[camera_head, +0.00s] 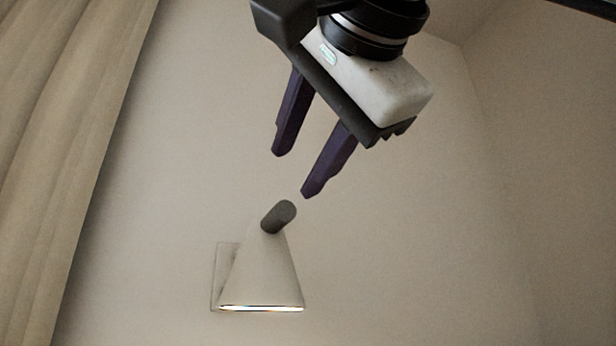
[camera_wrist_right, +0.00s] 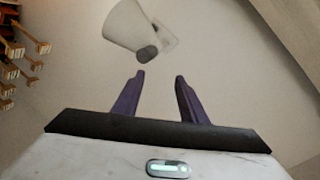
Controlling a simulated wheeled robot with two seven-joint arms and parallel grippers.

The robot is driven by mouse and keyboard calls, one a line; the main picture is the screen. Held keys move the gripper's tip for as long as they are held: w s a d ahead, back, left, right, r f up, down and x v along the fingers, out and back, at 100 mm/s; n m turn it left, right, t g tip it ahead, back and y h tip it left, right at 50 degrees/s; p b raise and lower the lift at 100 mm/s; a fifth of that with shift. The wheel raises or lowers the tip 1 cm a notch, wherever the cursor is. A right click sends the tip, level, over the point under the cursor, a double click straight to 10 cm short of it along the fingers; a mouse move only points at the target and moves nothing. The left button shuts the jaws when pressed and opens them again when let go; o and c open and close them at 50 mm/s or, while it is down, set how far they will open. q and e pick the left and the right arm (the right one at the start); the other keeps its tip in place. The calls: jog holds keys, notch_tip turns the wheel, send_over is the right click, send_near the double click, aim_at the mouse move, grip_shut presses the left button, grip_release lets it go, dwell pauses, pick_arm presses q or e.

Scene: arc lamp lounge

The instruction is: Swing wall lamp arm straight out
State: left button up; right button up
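The wall lamp has a pale cone-shaped shade (camera_head: 262,275) with a lit lower rim and a dark grey cylindrical knob (camera_head: 279,217) at its top. Its flat wall plate (camera_head: 222,277) shows behind the shade at the left; the arm between them is mostly hidden by the shade. My right gripper (camera_head: 294,175) is open and empty, above the knob, with its dark purple fingers pointing down toward it. In the right wrist view, the knob (camera_wrist_right: 147,54) lies just beyond the open fingertips, apart from them, with the shade (camera_wrist_right: 124,24) beside it. My left gripper is not in view.
A beige curtain (camera_head: 75,130) hangs at the left of the head view. The plain wall (camera_head: 400,250) right of the lamp is clear. Several wooden objects (camera_wrist_right: 14,50) show at the left edge of the right wrist view.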

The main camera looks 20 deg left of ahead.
jog(key=v, duration=0.3)
jog(key=f+b+v, duration=0.1)
jog(key=v, duration=0.1)
jog(key=shift+s+d, duration=0.1)
jog(key=shift+d, duration=0.45)
dwell(0.4)
